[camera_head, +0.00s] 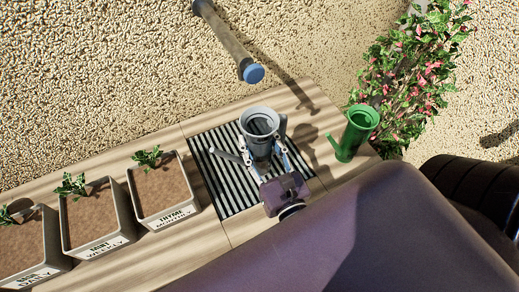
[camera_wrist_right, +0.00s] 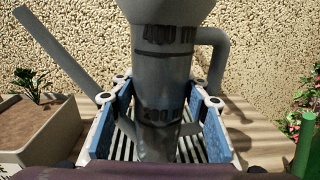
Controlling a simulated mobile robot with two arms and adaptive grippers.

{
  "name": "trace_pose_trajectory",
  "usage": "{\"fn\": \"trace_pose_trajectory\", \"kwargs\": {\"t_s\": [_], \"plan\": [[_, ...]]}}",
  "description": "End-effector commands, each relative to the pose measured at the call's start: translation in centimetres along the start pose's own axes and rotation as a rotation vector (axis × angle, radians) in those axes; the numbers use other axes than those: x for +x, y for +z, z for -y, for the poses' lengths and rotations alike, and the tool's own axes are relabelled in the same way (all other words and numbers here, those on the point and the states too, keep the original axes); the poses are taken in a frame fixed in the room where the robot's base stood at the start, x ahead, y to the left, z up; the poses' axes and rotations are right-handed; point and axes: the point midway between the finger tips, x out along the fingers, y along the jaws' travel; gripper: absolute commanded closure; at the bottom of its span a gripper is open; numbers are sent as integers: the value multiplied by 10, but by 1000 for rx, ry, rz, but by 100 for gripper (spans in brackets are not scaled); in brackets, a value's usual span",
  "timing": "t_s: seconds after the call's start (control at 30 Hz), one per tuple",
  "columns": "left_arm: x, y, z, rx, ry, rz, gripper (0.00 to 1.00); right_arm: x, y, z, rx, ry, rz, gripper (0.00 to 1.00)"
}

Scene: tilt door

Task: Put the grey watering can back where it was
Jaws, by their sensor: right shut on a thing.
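The grey watering can (camera_head: 259,140) is upright over the slatted drain grate (camera_head: 236,196) in the head view, below the pipe's blue end. My right gripper (camera_head: 266,158) is shut on its lower body, one finger on each side. In the right wrist view the can (camera_wrist_right: 165,70) fills the middle, with its spout up to the left and its handle on the right. The blue-padded fingers of my right gripper (camera_wrist_right: 163,120) flank it. The can's bottom is partly hidden, and I cannot tell whether it touches the grate. My left gripper is not in view.
A green watering can (camera_head: 350,145) stands on the wooden bench (camera_head: 190,249) right of the grate. Several labelled planters, including the thyme planter (camera_head: 162,196), line the left. A pipe (camera_head: 226,36) hangs above. A flowering plant (camera_head: 412,85) is at the right.

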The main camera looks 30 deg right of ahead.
Motion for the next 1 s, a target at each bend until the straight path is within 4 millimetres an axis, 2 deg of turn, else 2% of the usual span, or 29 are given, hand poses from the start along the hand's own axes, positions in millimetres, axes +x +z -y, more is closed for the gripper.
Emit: {"fn": "trace_pose_trajectory", "kwargs": {"t_s": [0.03, 0.1, 0.23, 0.4, 0.57, 0.83, 1.0], "plan": [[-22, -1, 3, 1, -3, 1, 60, 8, 14, 0, 1, -23, 3, 98], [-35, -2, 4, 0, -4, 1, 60, 16, 16, 2, 1, -55, 2, 98], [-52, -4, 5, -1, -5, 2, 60, 28, 17, 4, 0, -100, 2, 98], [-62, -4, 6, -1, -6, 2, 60, 37, 16, 4, -1, -134, 1, 98], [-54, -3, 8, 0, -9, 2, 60, 39, 4, 4, -2, -142, 0, 98], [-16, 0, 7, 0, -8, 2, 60, 39, -40, 5, -3, -141, 0, 98], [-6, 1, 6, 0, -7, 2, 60, 39, -52, 5, -2, -142, 1, 98]]}}
